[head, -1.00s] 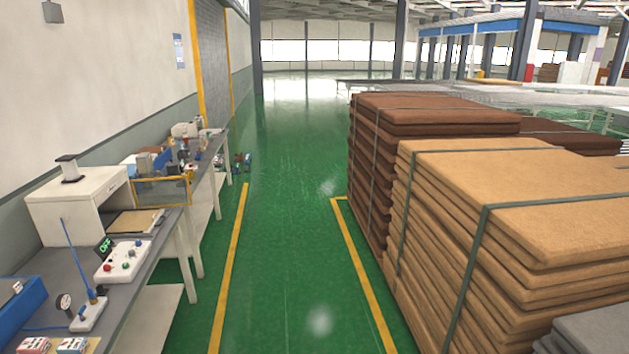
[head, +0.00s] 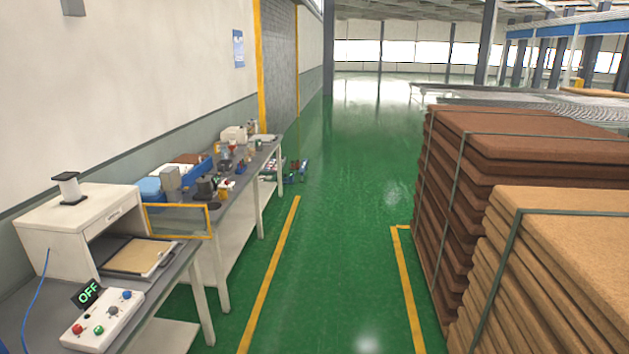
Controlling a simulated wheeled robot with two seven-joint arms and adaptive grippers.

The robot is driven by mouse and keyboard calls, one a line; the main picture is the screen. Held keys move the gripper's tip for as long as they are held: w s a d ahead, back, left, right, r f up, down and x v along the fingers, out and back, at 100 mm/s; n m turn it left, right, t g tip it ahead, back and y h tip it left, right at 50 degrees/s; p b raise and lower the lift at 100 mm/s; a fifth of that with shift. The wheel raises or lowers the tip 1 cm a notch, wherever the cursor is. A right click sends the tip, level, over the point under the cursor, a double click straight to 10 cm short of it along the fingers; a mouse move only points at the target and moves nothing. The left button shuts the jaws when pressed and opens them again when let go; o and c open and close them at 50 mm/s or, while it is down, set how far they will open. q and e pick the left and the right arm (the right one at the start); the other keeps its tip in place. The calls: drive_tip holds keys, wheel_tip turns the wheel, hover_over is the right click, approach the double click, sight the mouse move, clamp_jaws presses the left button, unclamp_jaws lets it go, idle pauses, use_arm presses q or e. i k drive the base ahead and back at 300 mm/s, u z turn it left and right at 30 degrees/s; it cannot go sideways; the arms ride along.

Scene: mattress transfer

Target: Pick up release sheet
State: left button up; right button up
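No separate release sheet can be made out for certain. A flat tan sheet (head: 137,256) lies on a framed tray on the left workbench, at the opening of a white box-shaped machine (head: 85,226); I cannot tell whether it is the release sheet. A control box (head: 103,318) with coloured buttons and a sign reading OFF stands in front of it. Neither of my grippers shows in the head view.
The grey workbench (head: 190,262) runs along the left wall, with several tools farther back. Strapped stacks of brown mattresses (head: 447,203) and tan mattresses (head: 565,236) stand on the right. The green aisle (head: 345,240) between yellow lines is clear.

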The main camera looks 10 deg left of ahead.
sight(139, 256)
drive_tip(key=u, duration=0.55)
drive_tip(key=i, duration=1.95)
drive_tip(key=u, duration=0.8)
